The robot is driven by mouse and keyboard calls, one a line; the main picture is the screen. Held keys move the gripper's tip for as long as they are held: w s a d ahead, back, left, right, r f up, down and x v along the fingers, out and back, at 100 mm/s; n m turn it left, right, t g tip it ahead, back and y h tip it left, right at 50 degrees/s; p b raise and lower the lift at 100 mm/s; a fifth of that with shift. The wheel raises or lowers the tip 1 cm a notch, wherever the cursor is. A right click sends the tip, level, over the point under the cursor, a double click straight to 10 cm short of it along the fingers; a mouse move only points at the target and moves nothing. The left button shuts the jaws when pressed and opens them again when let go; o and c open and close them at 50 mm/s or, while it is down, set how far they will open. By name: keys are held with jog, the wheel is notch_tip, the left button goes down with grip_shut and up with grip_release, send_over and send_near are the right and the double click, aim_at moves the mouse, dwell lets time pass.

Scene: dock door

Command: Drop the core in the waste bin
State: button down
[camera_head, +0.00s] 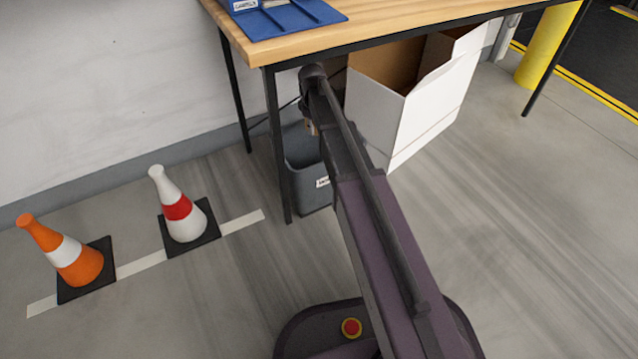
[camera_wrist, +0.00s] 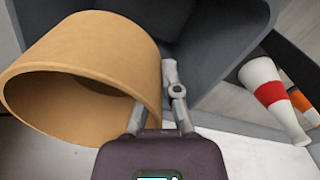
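The core is a tan cardboard tube (camera_wrist: 95,50), large at the left of the wrist view, its open end facing lower left. My gripper (camera_wrist: 157,95) has its fingers at the tube's right-hand edge and appears shut on it; part of the left finger is hidden by the tube. The waste bin (camera_head: 307,192) is dark grey with a white label, on the floor under the table, partly hidden by my arm. Its grey wall (camera_wrist: 222,60) shows behind the core in the wrist view.
The wooden table (camera_head: 400,14) with dark legs stands over the bin and holds a blue tray (camera_head: 290,18). An open white box (camera_head: 430,105) stands right of my arm. Orange (camera_head: 70,258) and white-red (camera_head: 180,212) cones stand at left. Floor at right is clear.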

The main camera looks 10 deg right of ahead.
jog(key=shift+f+b, duration=0.55)
jog(key=shift+f, duration=0.25)
jog(key=c, duration=0.7)
grip_release()
jog(key=shift+s, duration=0.1)
jog(key=s+d+m, duration=0.2)
jog(key=s+m, duration=0.2)
jog(key=s, duration=0.8)
jog(key=s+d+m, duration=0.2)
jog(key=s+m, duration=0.3)
jog(key=s, duration=0.6)
jog(key=r+p, duration=1.8)
jog(key=s+r+p, duration=0.1)
jog(key=r+p, duration=1.8)
jog(key=s+r+p, duration=0.1)
jog(key=r+p, duration=1.8)
jog(key=shift+s, duration=0.1)
